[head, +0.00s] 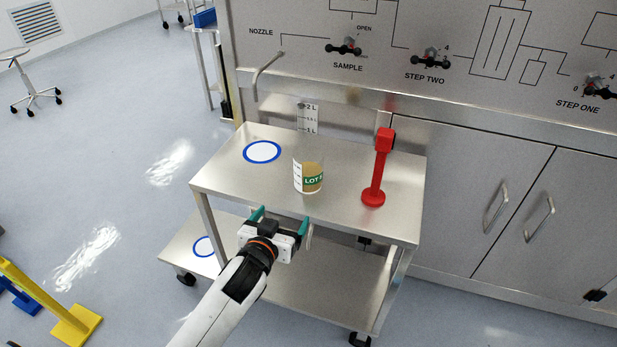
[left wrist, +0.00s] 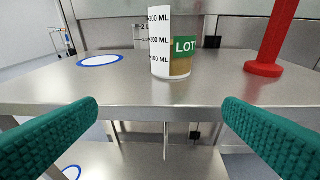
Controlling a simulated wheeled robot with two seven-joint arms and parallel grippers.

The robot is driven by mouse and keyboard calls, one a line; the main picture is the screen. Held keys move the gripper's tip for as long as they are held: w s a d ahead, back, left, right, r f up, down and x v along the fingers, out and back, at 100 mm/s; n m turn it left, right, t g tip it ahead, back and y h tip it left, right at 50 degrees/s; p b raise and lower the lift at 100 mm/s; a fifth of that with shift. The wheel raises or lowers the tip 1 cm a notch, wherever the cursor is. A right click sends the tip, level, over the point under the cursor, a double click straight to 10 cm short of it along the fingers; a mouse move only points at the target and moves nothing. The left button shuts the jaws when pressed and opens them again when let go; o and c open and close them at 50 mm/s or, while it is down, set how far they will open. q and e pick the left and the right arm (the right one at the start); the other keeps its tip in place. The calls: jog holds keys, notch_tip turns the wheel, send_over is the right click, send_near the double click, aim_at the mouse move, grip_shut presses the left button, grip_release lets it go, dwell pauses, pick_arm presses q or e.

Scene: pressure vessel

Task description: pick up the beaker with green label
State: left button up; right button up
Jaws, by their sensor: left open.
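The beaker with the green label (head: 308,174) stands upright on the top shelf of a steel cart (head: 225,178), near its front edge. It holds something brown and its green label reads "LOT". In the left wrist view the beaker (left wrist: 170,45) stands ahead, between the fingers and a little right of centre. My left gripper (head: 281,219) is open and empty, in front of the cart's front edge and apart from the beaker. Its teal fingers (left wrist: 160,140) spread wide in the left wrist view. My right gripper is not in view.
A red stand (head: 377,170) is right of the beaker on the cart. A blue-ringed white circle (head: 262,152) marks the shelf to the left. A nozzle (head: 266,72) and a steel panel with valves (head: 430,60) are behind. A yellow stand (head: 50,305) is at lower left.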

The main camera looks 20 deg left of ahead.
aim_at(305, 170)
pick_arm(q)
jog(key=w+r+t, duration=0.1)
jog(key=w, duration=0.2)
jog(key=w+d+r+t+h, duration=0.1)
jog(key=w+r, duration=0.1)
jog(key=w, duration=0.2)
jog(key=w+d+r+m+t, duration=0.1)
jog(key=w+r, duration=0.1)
jog(key=w, duration=0.2)
jog(key=shift+w+r+h, duration=0.15)
jog(key=shift+r+h, duration=0.1)
jog(key=shift+h, duration=0.15)
jog(key=shift+w+f, duration=0.15)
jog(key=shift+w, duration=1.35)
jog(key=shift+w+f, duration=0.15)
jog(key=shift+w, duration=1.3)
jog(key=shift+a, duration=0.1)
jog(key=c, duration=1.1)
